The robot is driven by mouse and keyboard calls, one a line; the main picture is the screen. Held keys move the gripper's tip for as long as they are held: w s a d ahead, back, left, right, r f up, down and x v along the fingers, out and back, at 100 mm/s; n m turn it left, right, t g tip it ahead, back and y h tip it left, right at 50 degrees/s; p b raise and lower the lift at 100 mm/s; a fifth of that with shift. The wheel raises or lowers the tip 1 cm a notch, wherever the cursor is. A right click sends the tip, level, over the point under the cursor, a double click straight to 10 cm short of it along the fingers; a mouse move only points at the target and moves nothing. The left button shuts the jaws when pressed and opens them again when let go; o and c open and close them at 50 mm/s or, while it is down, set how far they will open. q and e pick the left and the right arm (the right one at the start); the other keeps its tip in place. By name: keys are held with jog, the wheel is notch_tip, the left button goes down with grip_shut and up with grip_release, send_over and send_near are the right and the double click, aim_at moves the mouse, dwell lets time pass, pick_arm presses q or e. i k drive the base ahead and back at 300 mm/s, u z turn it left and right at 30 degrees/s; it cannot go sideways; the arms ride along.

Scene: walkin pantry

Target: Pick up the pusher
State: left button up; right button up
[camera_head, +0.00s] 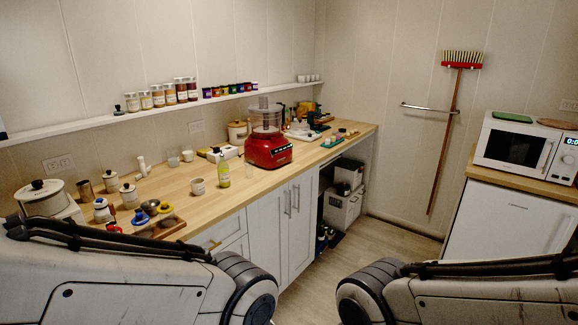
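I cannot tell for certain which thing is the pusher. A small white piece with a knobbed top (143,167) stands on the wooden counter (180,186), towards its back left, and may be it. A red food processor (268,148) with a clear bowl and feed tube (264,103) stands further along the counter. Whether a pusher sits in that tube is too small to tell. Parts of both my arms show at the bottom left and bottom right, well short of these things. Neither gripper is in view.
Canisters and a wooden tray (160,229) crowd the left end. Jars line the wall shelf (100,121). A microwave (527,147) and broom (446,130) are at right. The floor (385,240) is clear.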

aim_at(249, 170)
jog(key=z, duration=0.7)
jog(key=i, duration=1.4)
jog(key=z, duration=0.35)
jog(key=i, duration=1.25)
jog(key=u, duration=1.2)
jog(key=i, duration=0.85)
jog(key=u, duration=1.1)
jog(key=i, duration=0.2)
jog(key=u, duration=0.05)
